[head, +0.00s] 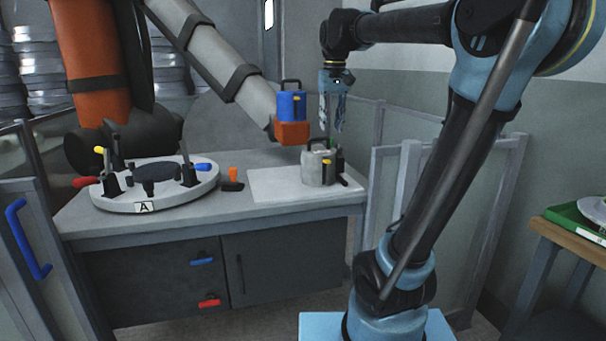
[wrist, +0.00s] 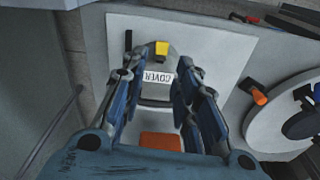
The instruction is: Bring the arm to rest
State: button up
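My gripper (head: 334,127) hangs pointing down at the end of my blue and black arm (head: 455,160). In the wrist view its two blue fingers stand apart with nothing held between them. Below it, a grey block with a handle (head: 317,170) stands upright on a white sheet (head: 270,187) on the bench.
A large grey and orange arm (head: 225,65) ends in an orange block (head: 292,132) with a blue box (head: 291,105), close left of my gripper. A round fixture marked A (head: 145,207) stands left on the bench. Fence panels (head: 400,185) stand right. A green tray (head: 575,220) lies far right.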

jog(key=s+d+f, duration=0.3)
jog(key=s+f, duration=0.4)
jog(key=f, duration=0.3)
jog(key=s+d+f+m, duration=0.1)
jog(key=s+d+f, duration=0.3)
jog(key=s+f, duration=0.3)
jog(key=s+d+f+t, duration=0.1)
jog(key=s+d+f, duration=0.2)
jog(key=s+f, duration=0.4)
notch_tip(320, 180, down, 7)
jog(key=shift+s+d+f+m, duration=0.15)
jog(key=shift+s+f+m, duration=0.1)
jog(key=shift+m, duration=0.15)
jog(key=shift+w+f, duration=0.15)
jog(key=shift+w, duration=0.3)
